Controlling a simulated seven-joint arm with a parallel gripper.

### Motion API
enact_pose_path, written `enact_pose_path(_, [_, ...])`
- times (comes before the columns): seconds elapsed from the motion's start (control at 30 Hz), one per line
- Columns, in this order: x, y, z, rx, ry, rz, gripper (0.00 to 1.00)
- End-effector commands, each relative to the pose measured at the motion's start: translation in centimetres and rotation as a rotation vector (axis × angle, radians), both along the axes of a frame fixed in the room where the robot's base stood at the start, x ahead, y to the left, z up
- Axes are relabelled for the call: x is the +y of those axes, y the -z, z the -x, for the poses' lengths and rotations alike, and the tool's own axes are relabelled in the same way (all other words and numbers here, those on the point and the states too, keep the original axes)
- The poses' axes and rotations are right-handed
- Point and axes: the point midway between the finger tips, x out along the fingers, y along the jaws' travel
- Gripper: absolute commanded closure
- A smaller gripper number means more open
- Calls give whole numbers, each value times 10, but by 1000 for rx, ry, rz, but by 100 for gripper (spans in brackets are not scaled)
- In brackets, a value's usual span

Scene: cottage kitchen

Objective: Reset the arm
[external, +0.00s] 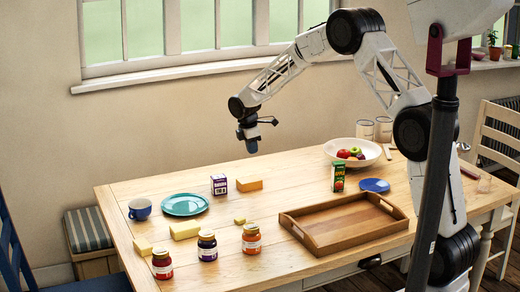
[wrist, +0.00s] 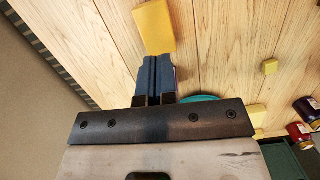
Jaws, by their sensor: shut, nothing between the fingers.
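My gripper (external: 252,146) is raised above the back middle of the wooden table (external: 270,198), apart from everything on it. In the wrist view its two dark fingers (wrist: 155,77) are pressed together with nothing between them. Beyond the fingertips in that view lies a yellow-orange block (wrist: 154,26). The same block (external: 249,184) shows in the external view, below my gripper, beside a purple and white box (external: 219,185).
A teal plate (external: 185,205), blue mug (external: 140,209), several jars (external: 207,245) and yellow blocks stand left. A wooden tray (external: 345,224), green carton (external: 338,177), blue disc (external: 375,185) and fruit bowl (external: 335,150) are right. The window sill (external: 185,72) is behind my arm.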

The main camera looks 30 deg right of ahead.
Motion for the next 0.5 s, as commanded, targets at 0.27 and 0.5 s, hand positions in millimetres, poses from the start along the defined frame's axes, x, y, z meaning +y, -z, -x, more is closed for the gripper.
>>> enact_pose_path(0.27, [-27, -60, 48, -44, 151, -22, 100])
enact_pose_path(0.5, [-50, -106, 96, -80, 288, -43, 100])
